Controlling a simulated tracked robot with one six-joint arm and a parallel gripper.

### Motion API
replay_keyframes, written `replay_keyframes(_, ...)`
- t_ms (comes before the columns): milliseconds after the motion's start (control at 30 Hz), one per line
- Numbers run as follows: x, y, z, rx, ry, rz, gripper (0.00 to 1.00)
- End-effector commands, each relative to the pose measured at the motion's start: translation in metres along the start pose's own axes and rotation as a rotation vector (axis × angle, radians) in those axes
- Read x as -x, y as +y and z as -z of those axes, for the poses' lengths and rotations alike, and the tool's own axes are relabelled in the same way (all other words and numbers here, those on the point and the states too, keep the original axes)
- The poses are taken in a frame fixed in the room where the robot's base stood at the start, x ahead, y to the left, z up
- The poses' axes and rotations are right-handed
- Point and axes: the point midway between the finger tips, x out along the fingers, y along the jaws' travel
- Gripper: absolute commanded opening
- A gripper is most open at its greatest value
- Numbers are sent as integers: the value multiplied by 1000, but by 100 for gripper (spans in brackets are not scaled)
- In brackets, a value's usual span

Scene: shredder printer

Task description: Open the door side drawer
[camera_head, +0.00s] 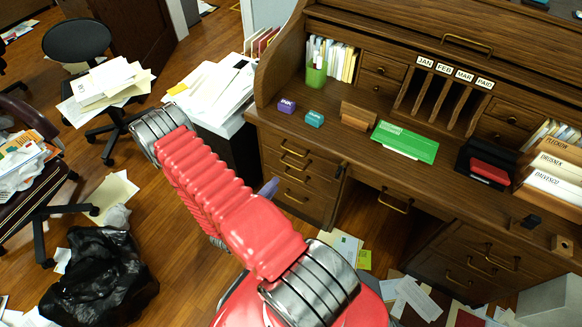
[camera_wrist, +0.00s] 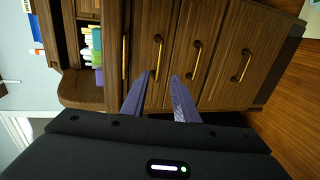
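The wooden roll-top desk (camera_head: 330,110) has a left drawer stack (camera_head: 300,180) with several brass handles, and a right drawer stack (camera_head: 480,262). The left stack's drawers look closed. My gripper (camera_wrist: 160,88) has two purple fingers, spread apart with nothing between them. In the wrist view the drawer fronts appear turned sideways. A brass handle (camera_wrist: 157,58) lies just beyond the fingertips, close to the left finger's tip; I cannot tell whether they touch. Another handle (camera_wrist: 193,60) is near the right fingertip. In the head view my arm hides most of the gripper; one purple finger shows beside the left stack.
A middle drawer handle (camera_head: 396,202) is above the kneehole. A paper stack (camera_head: 218,90) stands left of the desk. A black bag (camera_head: 98,278) and a swivel chair (camera_head: 78,42) are farther left. Loose papers (camera_head: 412,298) lie on the floor before the desk.

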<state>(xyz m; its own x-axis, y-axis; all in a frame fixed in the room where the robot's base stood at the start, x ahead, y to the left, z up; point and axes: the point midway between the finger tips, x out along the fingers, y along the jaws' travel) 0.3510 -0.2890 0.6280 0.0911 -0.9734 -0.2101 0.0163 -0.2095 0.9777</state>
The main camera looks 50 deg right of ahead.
Motion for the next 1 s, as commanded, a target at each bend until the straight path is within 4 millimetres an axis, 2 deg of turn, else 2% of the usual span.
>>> replay_keyframes(267, -16, 0, 0, -1, -3, -1, 27)
replay_keyframes(1000, -95, 0, 0, -1, -3, 0, 27)
